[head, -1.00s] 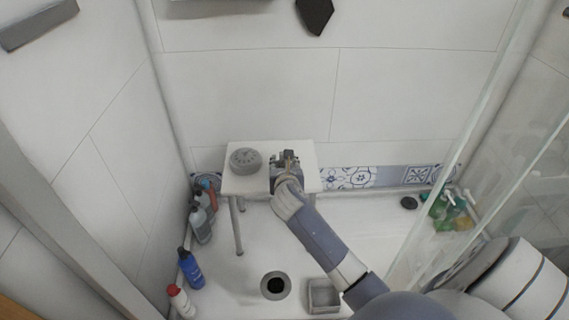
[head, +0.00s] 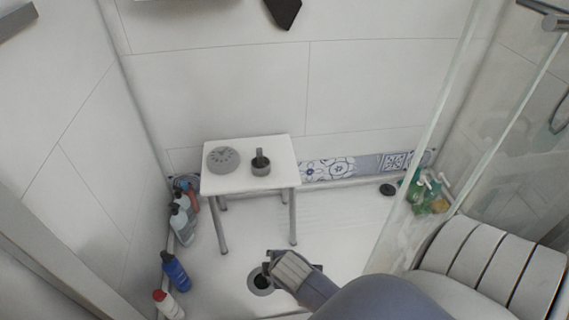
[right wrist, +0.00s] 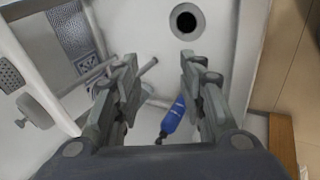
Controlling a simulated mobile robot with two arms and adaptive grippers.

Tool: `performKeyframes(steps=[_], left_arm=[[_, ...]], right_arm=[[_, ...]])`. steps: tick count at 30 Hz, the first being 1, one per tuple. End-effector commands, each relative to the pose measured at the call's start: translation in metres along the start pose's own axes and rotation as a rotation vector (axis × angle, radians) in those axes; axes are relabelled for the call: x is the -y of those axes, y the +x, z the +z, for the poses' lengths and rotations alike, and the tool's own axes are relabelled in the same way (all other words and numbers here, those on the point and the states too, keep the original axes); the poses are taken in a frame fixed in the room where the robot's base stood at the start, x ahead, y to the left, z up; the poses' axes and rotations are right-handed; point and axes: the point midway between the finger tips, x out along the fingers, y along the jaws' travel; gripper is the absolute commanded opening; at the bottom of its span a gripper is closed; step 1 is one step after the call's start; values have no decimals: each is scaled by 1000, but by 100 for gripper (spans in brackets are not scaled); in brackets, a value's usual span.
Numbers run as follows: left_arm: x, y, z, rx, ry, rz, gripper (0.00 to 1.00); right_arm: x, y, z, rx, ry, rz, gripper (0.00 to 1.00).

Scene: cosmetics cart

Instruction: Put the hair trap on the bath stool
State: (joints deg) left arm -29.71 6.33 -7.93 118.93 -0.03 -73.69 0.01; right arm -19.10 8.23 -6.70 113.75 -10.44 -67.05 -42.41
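Two grey round pieces sit on the white bath stool (head: 230,183). One is a flat slotted disc (head: 222,159) at the left of the seat. The other is a small cup-like piece with a dark upright knob (head: 260,165), to its right. I cannot tell for sure which is the hair trap. Both show partly at the left edge of the right wrist view. My right gripper (right wrist: 160,72) is open and empty, apart from the stool. In the head view it is low, in front of the stool and partly over the drain. My left gripper is not in view.
A dark drain hole (right wrist: 185,20) is in the shower floor. A blue bottle (head: 175,270), a white bottle with a red cap (head: 167,303) and others stand along the left wall. Green bottles (head: 428,193) stand by the glass panel at the right.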

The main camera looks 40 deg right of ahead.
Motion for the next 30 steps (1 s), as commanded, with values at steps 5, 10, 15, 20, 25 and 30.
performKeyframes(steps=[5, 10, 15, 20, 25, 30], left_arm=[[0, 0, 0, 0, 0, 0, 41], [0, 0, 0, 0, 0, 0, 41], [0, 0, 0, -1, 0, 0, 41], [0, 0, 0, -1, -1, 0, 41], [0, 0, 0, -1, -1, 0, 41], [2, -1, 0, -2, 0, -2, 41]], right_arm=[[75, -19, 10, 29, 450, -182, 38], [114, -34, 13, 79, 715, -280, 38], [126, -39, 14, 101, 799, -309, 38], [125, -38, 14, 101, 800, -308, 38], [125, -38, 14, 101, 799, -307, 38], [125, -38, 14, 101, 797, -307, 38]])
